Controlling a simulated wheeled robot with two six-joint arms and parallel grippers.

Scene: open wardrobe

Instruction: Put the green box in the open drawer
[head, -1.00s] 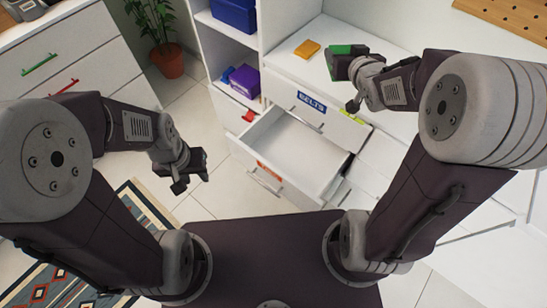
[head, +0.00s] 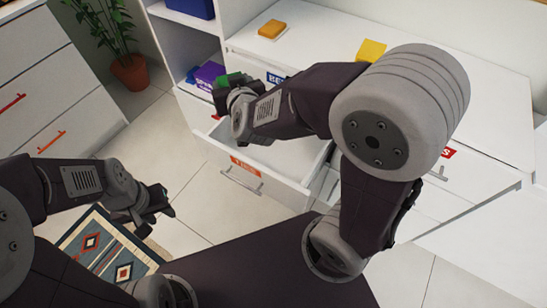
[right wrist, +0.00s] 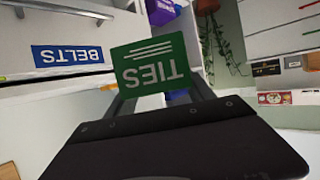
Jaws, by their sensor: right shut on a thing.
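The green box (head: 232,81), with the white word TIES upside down in the right wrist view (right wrist: 152,65), is held between the fingers of my right gripper (head: 226,98). It is in the air near the far left end of the open drawer (head: 240,163), beside the BELTS drawer front. The open drawer is white with an orange label and a bar handle. My right arm hides part of its inside; the part that shows looks empty. My left gripper (head: 156,203) is empty, its fingers apart, above the floor left of the drawer.
A white dresser top (head: 320,60) holds an orange box (head: 272,29) and a yellow box (head: 371,50). A purple box (head: 209,74) sits on the shelf at left. A plant pot (head: 129,73) and patterned rug (head: 105,250) are on the floor.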

